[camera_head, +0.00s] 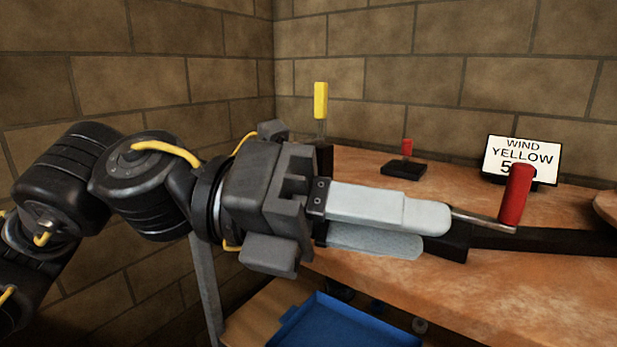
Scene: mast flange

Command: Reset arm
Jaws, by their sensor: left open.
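My left gripper (430,234) comes in from the left and is open, its two pale fingers pointing right over the table. The red-handled crank (515,195) stands just right of the fingertips. Its metal arm passes behind the upper fingertip, so I cannot tell whether they touch. The yellow-handled crank (320,101) stands upright farther back, behind my gripper; its lower part is partly hidden. My right gripper is not in view.
A sign (520,157) reads "WIND YELLOW" with a number partly covered by the red handle. A small red lever (407,147) on a black base stands on the wooden table (350,167). A blue tray (345,325) lies below the table. Brick walls close the back and left.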

